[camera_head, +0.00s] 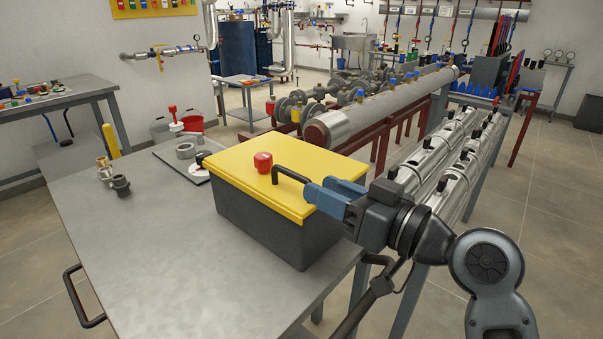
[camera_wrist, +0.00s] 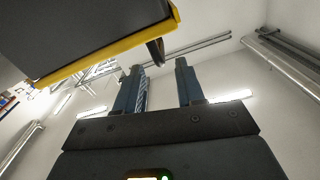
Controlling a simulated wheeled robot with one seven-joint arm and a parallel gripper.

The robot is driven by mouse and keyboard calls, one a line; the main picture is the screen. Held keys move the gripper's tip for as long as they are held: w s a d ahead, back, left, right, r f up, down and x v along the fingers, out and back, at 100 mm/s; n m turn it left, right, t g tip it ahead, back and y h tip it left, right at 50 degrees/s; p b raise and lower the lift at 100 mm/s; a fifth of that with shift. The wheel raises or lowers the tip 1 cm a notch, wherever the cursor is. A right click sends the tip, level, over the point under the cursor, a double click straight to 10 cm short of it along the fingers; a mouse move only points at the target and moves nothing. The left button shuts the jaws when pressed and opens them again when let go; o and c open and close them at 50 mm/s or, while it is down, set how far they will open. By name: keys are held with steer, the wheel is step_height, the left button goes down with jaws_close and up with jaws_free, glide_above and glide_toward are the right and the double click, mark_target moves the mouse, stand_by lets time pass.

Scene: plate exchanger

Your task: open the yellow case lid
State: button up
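The case (camera_head: 255,215) is a dark grey box with a yellow lid (camera_head: 240,170), standing on the metal table. The lid looks closed and lies flat. A red knob (camera_head: 263,162) and a black bent handle (camera_head: 292,174) are on top of the lid. My gripper (camera_head: 322,190), with blue fingers, is at the lid's right side by the handle's end. In the wrist view, the gripper (camera_wrist: 160,66) is open, and the dark handle (camera_wrist: 156,52) shows just past the fingertips, between them in the picture. Whether a finger touches it cannot be told.
The metal table (camera_head: 150,260) is mostly bare in front and left of the case. Pipe fittings (camera_head: 120,185) and a dark tray (camera_head: 180,158) with round parts lie behind it. Large steel pipes (camera_head: 390,105) run beyond the table on the right.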

mark_target(291, 173)
steer(key=p+x, duration=0.1)
steer(key=x, duration=0.6)
steer(key=shift+w+a, duration=0.15)
steer(key=shift+a, duration=0.1)
jaws_close()
steer(key=shift+a, duration=0.1)
